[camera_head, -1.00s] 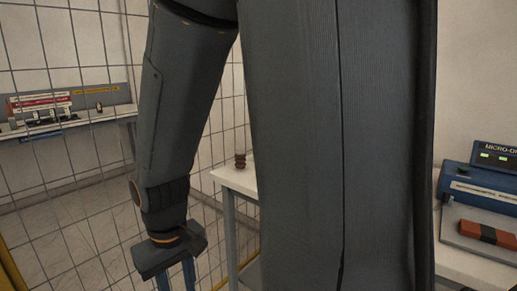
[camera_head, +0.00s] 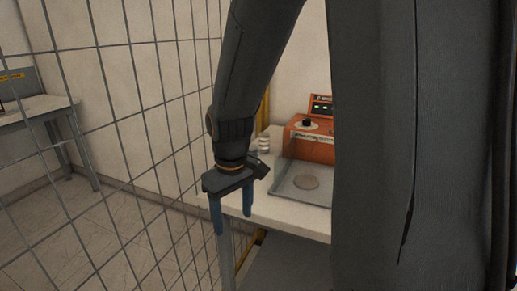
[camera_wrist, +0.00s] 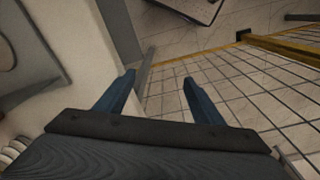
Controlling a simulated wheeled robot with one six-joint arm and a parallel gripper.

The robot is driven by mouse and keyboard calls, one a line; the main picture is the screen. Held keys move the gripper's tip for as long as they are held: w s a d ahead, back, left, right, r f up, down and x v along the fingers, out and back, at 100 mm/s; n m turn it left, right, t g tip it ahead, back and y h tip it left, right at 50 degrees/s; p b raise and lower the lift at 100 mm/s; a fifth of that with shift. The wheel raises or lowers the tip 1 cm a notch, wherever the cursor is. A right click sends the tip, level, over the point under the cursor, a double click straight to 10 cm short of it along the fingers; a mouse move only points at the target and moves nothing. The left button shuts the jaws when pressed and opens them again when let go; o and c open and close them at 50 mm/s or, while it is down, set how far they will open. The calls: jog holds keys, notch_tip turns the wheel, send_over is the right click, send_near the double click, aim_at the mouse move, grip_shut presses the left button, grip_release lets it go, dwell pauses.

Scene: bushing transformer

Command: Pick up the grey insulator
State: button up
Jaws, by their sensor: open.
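A pale grey ribbed insulator (camera_head: 263,143) stands upright on a white table, behind my gripper and left of an orange device in the head view. A ribbed pale thing at the lower left edge of the wrist view (camera_wrist: 10,154) looks like the same insulator, mostly cut off. My gripper (camera_head: 232,217) points down with its blue fingers apart and empty. It hangs in front of the table's left end, between the mesh fence and the insulator. In the wrist view the open fingers (camera_wrist: 159,80) have nothing between them.
The orange device (camera_head: 312,140) has a clear-walled tray (camera_head: 290,192) in front, on the white table (camera_head: 275,214). A wire mesh fence (camera_head: 150,130) runs close on the left. Another table (camera_head: 45,106) stands beyond it. My own column hides the right side.

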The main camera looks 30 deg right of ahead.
jog(key=w+d+r+n+p, duration=0.55)
jog(key=w+r, duration=0.25)
jog(key=w, duration=0.4)
jog(key=n, duration=0.8)
send_near(253, 146)
jog(key=shift+g, duration=0.3)
jog(key=f, duration=0.5)
jog(key=shift+a+f+b, duration=0.3)
jog(key=shift+a+f, duration=0.05)
jog(key=shift+f, duration=0.05)
jog(key=shift+w+d+f+n, duration=0.1)
jog(key=shift+w+d+n, duration=0.15)
jog(key=shift+n, duration=0.1)
jog(key=shift+f, duration=0.15)
jog(key=shift+a+f+p, duration=0.2)
jog(key=shift+f+p, duration=1.65)
jog(key=shift+f, duration=1.85)
jog(key=c, duration=1.3)
